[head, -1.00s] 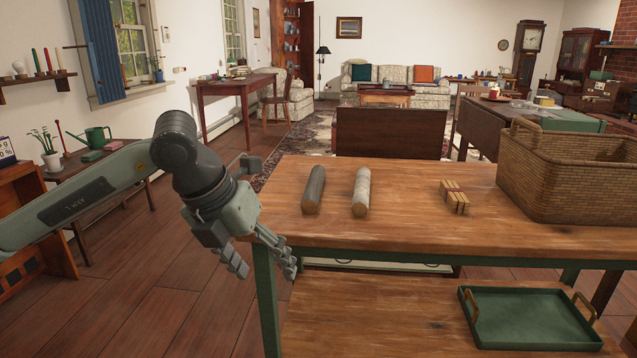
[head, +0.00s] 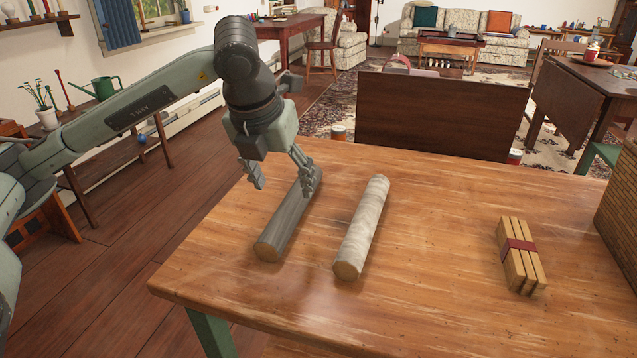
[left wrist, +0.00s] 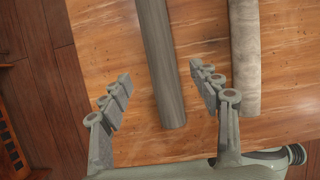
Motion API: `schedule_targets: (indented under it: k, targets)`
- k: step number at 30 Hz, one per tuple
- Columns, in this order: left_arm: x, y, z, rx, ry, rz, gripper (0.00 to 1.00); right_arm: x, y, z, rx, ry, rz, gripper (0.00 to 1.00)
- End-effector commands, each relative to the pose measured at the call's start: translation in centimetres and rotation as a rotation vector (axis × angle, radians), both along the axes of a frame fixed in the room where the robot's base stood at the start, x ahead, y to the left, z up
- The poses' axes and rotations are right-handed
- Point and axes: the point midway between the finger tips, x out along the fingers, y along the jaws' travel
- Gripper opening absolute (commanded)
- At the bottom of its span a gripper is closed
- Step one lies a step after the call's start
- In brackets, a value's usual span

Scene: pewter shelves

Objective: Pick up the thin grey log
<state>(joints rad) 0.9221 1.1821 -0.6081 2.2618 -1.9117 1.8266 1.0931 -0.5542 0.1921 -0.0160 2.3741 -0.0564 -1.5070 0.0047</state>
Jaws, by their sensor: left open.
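The thin grey log (head: 285,228) lies on the wooden table top near its left edge. Its near end faces me in the head view, and my left gripper hides part of its far end. The log also shows in the left wrist view (left wrist: 158,55), running between the two fingers in the picture. My left gripper (head: 284,186) is open and empty, pointing down above the far part of the log. I cannot tell its exact height over the log. My right gripper is in neither view.
A paler log (head: 361,228) lies close by on the right, roughly parallel. A strapped bundle of wooden sticks (head: 520,257) lies farther right, beside a wicker basket (head: 622,215). The table's left edge drops to the floor near the grey log. The front middle of the table is clear.

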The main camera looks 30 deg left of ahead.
Motion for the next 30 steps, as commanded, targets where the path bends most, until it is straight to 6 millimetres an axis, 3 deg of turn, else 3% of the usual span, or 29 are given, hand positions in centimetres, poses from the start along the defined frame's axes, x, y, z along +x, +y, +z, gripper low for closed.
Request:
schedule_targets:
  k: [5, 20, 28, 30]
  targets:
    - [0.3, 0.1, -1.0, 0.000, 0.005, 0.000, 0.62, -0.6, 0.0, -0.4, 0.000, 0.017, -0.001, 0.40]
    - [2.7, 0.6, -6.9, 0.000, 0.003, -0.001, 0.62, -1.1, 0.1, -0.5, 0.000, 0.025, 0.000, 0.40]
    - [3.0, 0.7, -7.2, -0.001, 0.000, -0.001, 0.62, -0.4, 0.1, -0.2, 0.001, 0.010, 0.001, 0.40]
    - [2.9, 0.7, -7.2, -0.001, 0.000, -0.001, 0.56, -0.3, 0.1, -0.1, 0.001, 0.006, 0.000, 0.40]
